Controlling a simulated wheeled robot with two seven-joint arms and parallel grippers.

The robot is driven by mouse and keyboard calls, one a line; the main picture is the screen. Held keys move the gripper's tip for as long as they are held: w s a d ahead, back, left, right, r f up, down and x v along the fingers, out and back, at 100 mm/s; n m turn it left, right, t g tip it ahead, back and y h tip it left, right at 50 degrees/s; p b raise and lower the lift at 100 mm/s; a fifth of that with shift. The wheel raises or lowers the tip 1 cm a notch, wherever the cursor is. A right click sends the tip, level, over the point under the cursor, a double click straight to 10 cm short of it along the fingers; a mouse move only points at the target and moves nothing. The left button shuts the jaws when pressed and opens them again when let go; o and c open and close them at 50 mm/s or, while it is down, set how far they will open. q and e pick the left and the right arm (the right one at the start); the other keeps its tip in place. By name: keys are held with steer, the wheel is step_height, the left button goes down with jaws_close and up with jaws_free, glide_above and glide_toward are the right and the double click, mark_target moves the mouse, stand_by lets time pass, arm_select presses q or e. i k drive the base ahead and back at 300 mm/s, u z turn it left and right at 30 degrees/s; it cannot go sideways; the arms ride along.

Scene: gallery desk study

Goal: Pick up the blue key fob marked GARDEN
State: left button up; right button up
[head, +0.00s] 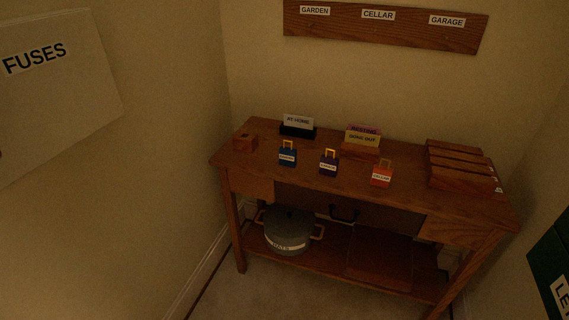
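Three key fobs with brass-coloured loops stand in a row on the wooden desk (345,190). The left one is a blue fob (287,158); its white label is too small to read surely. The middle one is a dark purple-blue fob (328,166), its label also unclear. The right one is an orange-red fob (382,177) whose label seems to read CELLAR. All three are upright and apart from each other. Neither of my grippers is in view.
A wall board (400,28) reads GARDEN, CELLAR, GARAGE. A pot (288,228) sits below.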

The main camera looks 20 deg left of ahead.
mark_target(287, 155)
steer(key=z, duration=0.55)
steer(key=k, duration=0.2)
steer(key=u, duration=1.75)
steer(key=i, duration=0.85)
steer(key=u, duration=0.25)
